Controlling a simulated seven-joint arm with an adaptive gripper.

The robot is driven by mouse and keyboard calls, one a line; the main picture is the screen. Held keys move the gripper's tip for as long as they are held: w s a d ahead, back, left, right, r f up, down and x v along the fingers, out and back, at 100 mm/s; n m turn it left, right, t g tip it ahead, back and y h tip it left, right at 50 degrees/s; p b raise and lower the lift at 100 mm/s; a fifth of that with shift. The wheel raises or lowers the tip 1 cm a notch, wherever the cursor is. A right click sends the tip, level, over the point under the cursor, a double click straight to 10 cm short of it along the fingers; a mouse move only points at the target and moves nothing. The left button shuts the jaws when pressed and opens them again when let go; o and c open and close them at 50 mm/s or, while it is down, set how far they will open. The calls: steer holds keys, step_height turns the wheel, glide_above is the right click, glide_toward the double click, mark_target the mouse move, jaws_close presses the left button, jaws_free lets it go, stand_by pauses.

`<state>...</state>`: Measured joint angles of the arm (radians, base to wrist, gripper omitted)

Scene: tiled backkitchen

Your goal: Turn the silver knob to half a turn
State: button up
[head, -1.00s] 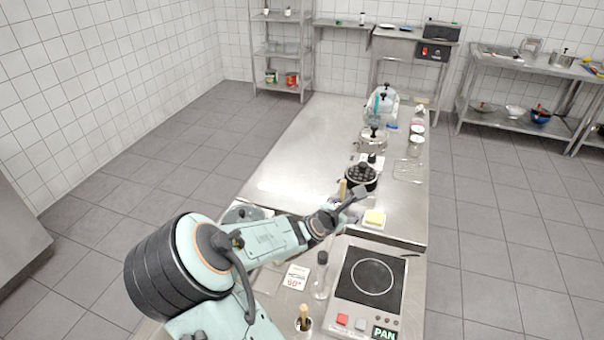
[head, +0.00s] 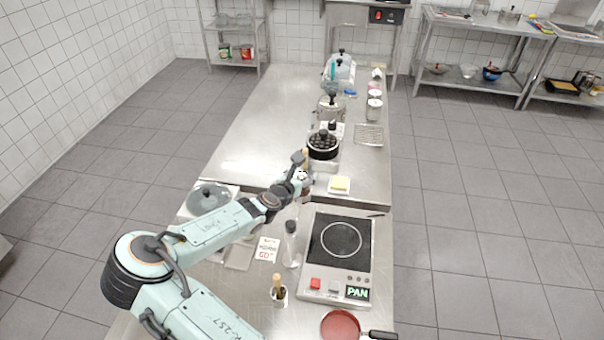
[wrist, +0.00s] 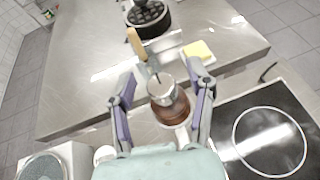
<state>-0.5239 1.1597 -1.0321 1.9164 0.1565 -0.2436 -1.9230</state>
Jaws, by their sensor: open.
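A cooktop (head: 340,245) stands at the front right of the counter. I cannot tell whether that grey control is the silver knob. My gripper (head: 300,170) is behind and left of the cooktop, away from its panel. In the wrist view my gripper (wrist: 162,75) is open, its fingers on either side of a metal-lidded jar with brown contents (wrist: 168,102). I cannot tell whether they touch it. The cooktop's front panel is outside the wrist view.
A clear bottle (head: 291,245), a card (head: 267,249) and a wooden-handled holder (head: 279,290) stand left of the cooktop. A red frying pan (head: 341,326) lies in front.

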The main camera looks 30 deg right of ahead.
steer(key=shift+c, duration=0.3)
jaws_close()
steer(key=m+g+h, duration=0.1)
steer(key=m+g, duration=0.2)
steer(key=m+g+h, duration=0.1)
steer(key=m+g, duration=0.2)
steer(key=g, duration=0.1)
steer(key=m+g+y, duration=0.1)
steer(key=m+g, duration=0.5)
steer(key=shift+s+g, duration=0.1)
steer(key=shift+g, duration=0.2)
steer(key=shift+m+g, duration=0.3)
